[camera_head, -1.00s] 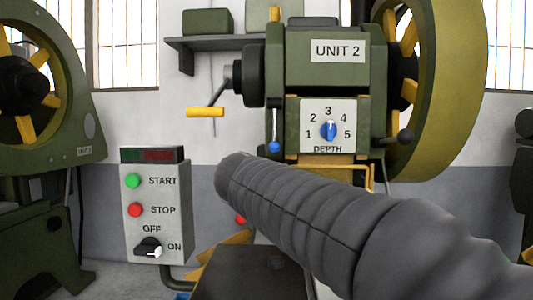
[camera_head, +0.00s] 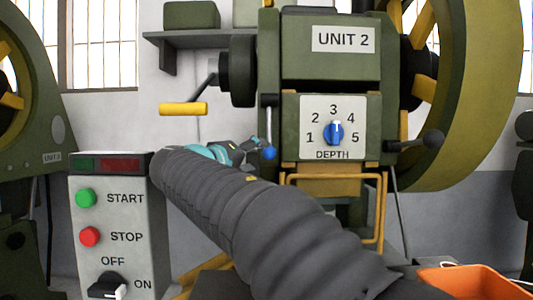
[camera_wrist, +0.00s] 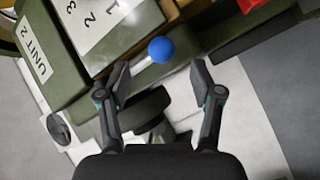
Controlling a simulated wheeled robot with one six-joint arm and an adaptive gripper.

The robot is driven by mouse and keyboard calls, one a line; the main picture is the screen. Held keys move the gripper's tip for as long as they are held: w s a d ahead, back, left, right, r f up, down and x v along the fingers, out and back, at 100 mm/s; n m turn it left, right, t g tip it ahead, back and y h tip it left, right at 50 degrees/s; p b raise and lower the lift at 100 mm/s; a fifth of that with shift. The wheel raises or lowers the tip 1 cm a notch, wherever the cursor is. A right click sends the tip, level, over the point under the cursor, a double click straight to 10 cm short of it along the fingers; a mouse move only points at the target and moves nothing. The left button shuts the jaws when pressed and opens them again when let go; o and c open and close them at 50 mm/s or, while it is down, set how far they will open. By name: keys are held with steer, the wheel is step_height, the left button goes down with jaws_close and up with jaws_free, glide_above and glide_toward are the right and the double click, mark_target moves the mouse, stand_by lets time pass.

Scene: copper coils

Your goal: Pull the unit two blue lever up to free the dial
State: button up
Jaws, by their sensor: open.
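The unit two press (camera_head: 330,60) stands ahead, marked UNIT 2. Its blue lever (camera_head: 269,153) hangs down left of the dial panel, a thin rod ending in a blue ball. The blue dial (camera_head: 334,132) sits on a white DEPTH plate with its white mark toward 3. My gripper (camera_head: 253,145) is just left of the blue ball in the head view, partly hidden behind my arm. In the wrist view, my gripper (camera_wrist: 159,68) is open and empty, and the blue ball (camera_wrist: 161,50) shows just beyond the gap between the fingertips. I see no contact.
A control box (camera_head: 112,225) with START, STOP and an OFF/ON switch stands at left. A yellow-handled crank (camera_head: 184,109) sticks out left of the press. A black-knobbed lever (camera_head: 431,139) is right of the dial. An orange bin (camera_head: 470,280) is at lower right.

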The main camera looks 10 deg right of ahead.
mark_target(266, 154)
steer(key=shift+w+d, duration=0.3)
steer(key=shift+w, duration=0.35)
steer(key=p+x, duration=0.1)
steer(key=x, duration=0.5)
steer(key=shift+w+d, duration=0.15)
steer(key=shift+d, duration=0.1)
jaws_close()
